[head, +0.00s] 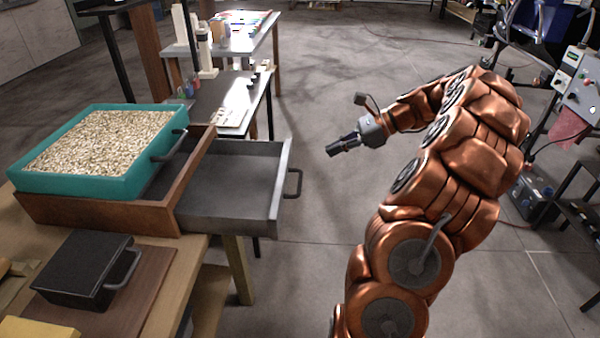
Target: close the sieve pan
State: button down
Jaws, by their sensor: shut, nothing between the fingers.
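The sieve pan appears to be the grey metal drawer (228,178) in the head view, pulled out to the right from a brown wooden frame (110,214). Its inside looks empty, and its dark handle (295,184) is on the right end. A teal tray (150,180) full of pale grains sits on top of the frame, with its own dark handle on the right side. My gripper (335,149) is shut and empty in the air, to the right of the pan's handle and apart from it. It points left.
A black box with a handle (85,268) sits on a board at the front left of the wooden bench (190,262). Tables with small items stand at the back. A bench with a control box (580,85) is at the right.

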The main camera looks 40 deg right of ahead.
jog(key=d+f+m, duration=0.2)
jog(key=d, duration=0.2)
send_near(289, 166)
jog(key=shift+t, duration=0.4)
jog(key=shift+d+f+p+x, duration=0.15)
jog(key=shift+f+x, duration=0.05)
jog(key=shift+x, duration=1)
jog(key=shift+d+f+p+x, duration=0.1)
jog(key=shift+f+x, duration=0.05)
jog(key=shift+x, duration=1)
jog(key=shift+d+f+p+x, duration=0.15)
jog(key=shift+f+x, duration=0.05)
jog(key=shift+x, duration=1)
